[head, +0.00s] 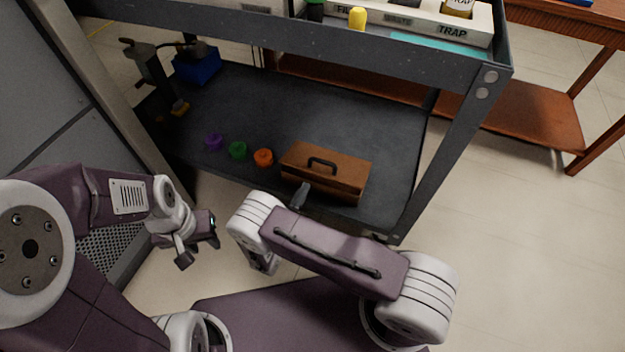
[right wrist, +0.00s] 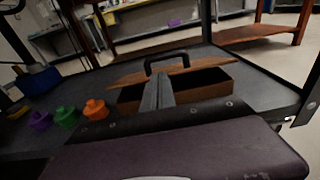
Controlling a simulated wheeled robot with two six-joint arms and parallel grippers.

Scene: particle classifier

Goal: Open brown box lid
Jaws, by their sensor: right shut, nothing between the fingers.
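The brown box (head: 319,189) sits on the cart's lower dark shelf. Its brown lid (head: 342,172) carries a black handle (head: 322,162). In the right wrist view, a dark gap shows between the lid (right wrist: 208,66) and the box's walls (right wrist: 213,90), so the lid looks partly raised. My right gripper (head: 304,190) is shut and empty at the box's front side. In the right wrist view its fingers (right wrist: 157,92) reach over the box toward the lid just below the handle; I cannot tell whether they touch it. My left gripper (head: 202,245) is open and empty, away from the box.
Purple (head: 214,141), green (head: 237,149) and orange (head: 263,157) small pieces stand left of the box. A blue bin (head: 197,67) is at the back left. The cart's upper tray (head: 400,62) and corner post (head: 450,140) bound the space. The shelf behind the box is clear.

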